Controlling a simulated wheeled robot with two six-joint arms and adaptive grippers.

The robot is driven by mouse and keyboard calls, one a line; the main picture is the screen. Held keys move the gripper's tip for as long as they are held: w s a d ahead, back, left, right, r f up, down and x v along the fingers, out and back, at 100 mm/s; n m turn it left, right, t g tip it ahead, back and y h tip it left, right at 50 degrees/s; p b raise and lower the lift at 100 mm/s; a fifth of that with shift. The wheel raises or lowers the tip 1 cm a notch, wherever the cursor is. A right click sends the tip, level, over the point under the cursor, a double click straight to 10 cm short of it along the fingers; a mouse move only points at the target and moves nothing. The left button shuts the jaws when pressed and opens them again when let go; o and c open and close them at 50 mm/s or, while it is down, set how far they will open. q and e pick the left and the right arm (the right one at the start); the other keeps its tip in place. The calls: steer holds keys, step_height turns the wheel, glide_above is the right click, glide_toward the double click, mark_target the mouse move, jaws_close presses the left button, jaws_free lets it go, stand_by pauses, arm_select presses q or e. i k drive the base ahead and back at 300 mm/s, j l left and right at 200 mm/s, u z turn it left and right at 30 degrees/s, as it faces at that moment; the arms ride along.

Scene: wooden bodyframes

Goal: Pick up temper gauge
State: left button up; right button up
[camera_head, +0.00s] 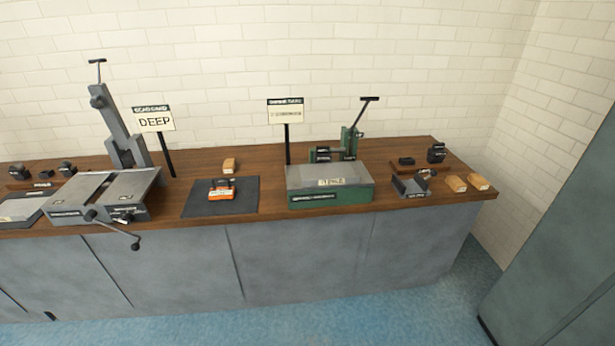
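No label that I can read says temper gauge, so I cannot tell for sure which item it is. A small orange and black block-shaped device (221,190) sits on a dark mat (194,204) at the middle left of the wooden bench. Small dark blocks (437,153) stand at the bench's right end, and similar ones (67,169) stand at its left end. Neither of my grippers is in view.
A grey vise-like machine (130,189) with a crank stands left of the mat. A green-based machine (335,192) stands right of it. Signs (153,119) (286,112) rise on posts. Tan blocks (455,184) lie on the bench (270,207). Blue floor is free in front.

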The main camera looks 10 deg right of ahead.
mark_target(229, 191)
steer(key=i+l+u, duration=0.1)
steer(key=i+l, duration=0.25)
steer(key=i, duration=0.25)
steer(key=i+l, duration=0.4)
steer(key=i, duration=0.2)
steer(key=u, duration=0.05)
